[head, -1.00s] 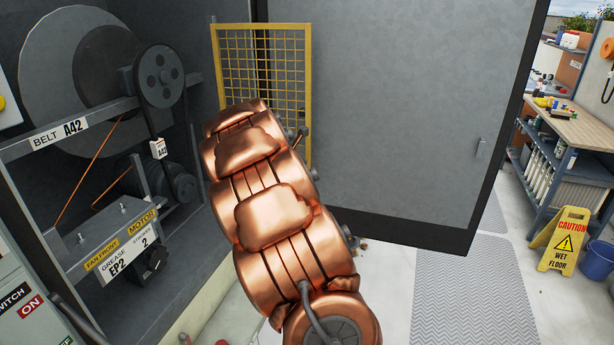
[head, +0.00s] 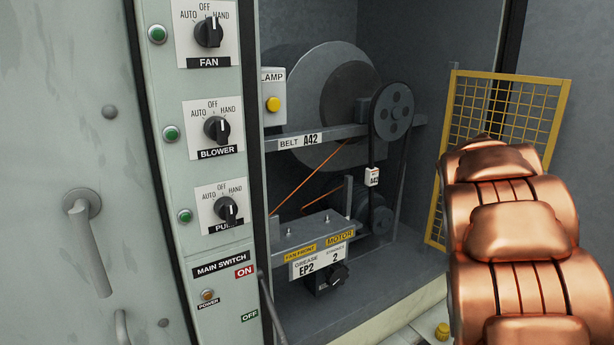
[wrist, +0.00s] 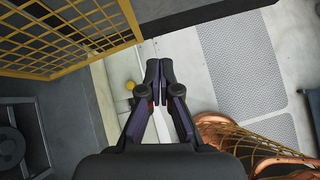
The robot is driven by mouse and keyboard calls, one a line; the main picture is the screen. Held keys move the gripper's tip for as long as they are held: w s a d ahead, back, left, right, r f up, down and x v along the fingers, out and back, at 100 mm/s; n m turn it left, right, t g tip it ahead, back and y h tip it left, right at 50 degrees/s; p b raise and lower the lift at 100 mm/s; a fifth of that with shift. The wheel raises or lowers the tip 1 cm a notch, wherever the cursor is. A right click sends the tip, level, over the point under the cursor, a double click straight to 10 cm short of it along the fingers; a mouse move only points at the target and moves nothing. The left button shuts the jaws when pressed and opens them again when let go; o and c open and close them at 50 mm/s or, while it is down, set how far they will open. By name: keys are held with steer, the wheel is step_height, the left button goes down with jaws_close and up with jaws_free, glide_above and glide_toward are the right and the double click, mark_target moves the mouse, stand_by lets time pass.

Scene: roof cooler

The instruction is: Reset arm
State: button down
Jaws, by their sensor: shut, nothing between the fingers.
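My copper-coloured arm reaches up the right side of the head view. My gripper is hidden there. In the wrist view my gripper (wrist: 160,72) is shut, with its dark fingertips together and nothing between them. It points down over a pale floor, apart from the things around it.
A control panel (head: 213,262) with knobs and a main switch stands left of the open machine bay. Inside are a belt wheel (head: 392,110) and a motor shelf (head: 310,235). A yellow mesh guard (head: 500,105) stands behind my arm. A grey mat (wrist: 245,62) lies on the floor.

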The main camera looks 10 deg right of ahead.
steer(key=s+a+f+m+g+y, duration=0.1)
steer(key=s+a+f+m+y, duration=0.2)
steer(key=s+a+m, duration=0.3)
steer(key=s+a+f+m+g+y, duration=0.1)
steer(key=s+a+f+m+y, duration=0.2)
steer(key=s+a, duration=1)
steer(key=s+a+f+m+g+y, duration=0.1)
steer(key=s+a+f+m+y, duration=0.2)
steer(key=a, duration=1.8)
steer(key=s+f+m, duration=0.3)
steer(key=s+m, duration=0.3)
steer(key=m, duration=0.1)
steer(key=shift+s+a, duration=0.15)
steer(key=shift+s, duration=0.15)
steer(key=c, duration=1.8)
jaws_free()
steer(key=shift+c, duration=0.2)
